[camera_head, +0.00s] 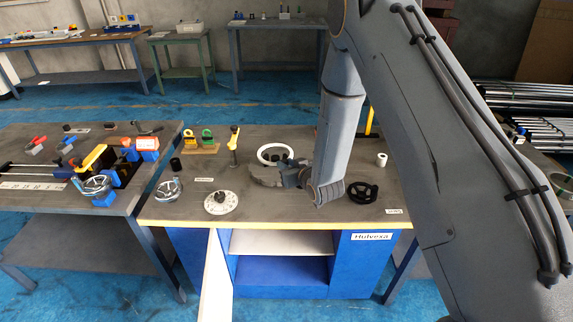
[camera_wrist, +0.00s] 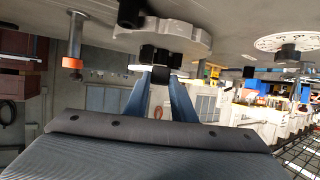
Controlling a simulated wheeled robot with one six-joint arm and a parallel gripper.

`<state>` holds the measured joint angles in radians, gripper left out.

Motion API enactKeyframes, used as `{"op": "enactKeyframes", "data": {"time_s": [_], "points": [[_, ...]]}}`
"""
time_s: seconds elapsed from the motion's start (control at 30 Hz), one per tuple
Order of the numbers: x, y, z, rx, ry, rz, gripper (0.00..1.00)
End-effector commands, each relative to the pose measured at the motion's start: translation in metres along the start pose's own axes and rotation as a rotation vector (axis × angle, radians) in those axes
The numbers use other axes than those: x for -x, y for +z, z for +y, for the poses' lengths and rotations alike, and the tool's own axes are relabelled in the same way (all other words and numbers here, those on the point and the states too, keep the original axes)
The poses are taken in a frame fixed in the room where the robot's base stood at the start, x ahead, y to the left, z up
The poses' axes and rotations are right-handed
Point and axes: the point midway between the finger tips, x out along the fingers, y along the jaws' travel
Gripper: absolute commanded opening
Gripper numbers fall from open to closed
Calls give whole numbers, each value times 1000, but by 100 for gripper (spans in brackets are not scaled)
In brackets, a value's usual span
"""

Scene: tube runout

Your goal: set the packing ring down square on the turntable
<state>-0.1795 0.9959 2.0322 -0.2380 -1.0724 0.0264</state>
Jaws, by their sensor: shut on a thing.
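My gripper (camera_head: 287,177) reaches left over the middle of the bench. In the wrist view its two blue-grey fingers (camera_wrist: 161,62) come together on a grey, lobed, disc-like thing (camera_wrist: 190,37), apparently the packing ring. It also shows in the head view (camera_head: 263,176), above the bench top; its bore and tilt are unclear. A white round plate with holes and a dark hub (camera_head: 213,208) lies to its front left; it also shows in the wrist view (camera_wrist: 270,42). A white ring-shaped piece (camera_head: 263,151) lies behind the gripper. I cannot tell which is the turntable.
A yellow-topped post (camera_head: 234,150) stands left of the gripper. A black handwheel (camera_head: 362,193) lies to the right, a metal handwheel (camera_head: 168,189) at the left edge. Padlocks (camera_head: 207,137) stand at the back left. The bench's front edge (camera_head: 270,225) is yellow.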

Motion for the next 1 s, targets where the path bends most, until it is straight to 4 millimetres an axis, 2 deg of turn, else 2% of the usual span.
{"op": "enactKeyframes", "data": {"time_s": [0.97, 1.0], "points": [[-17, 41, 0, 0, 0, 0, 0], [-17, 40, 0, 0, 0, 0, 26]]}}
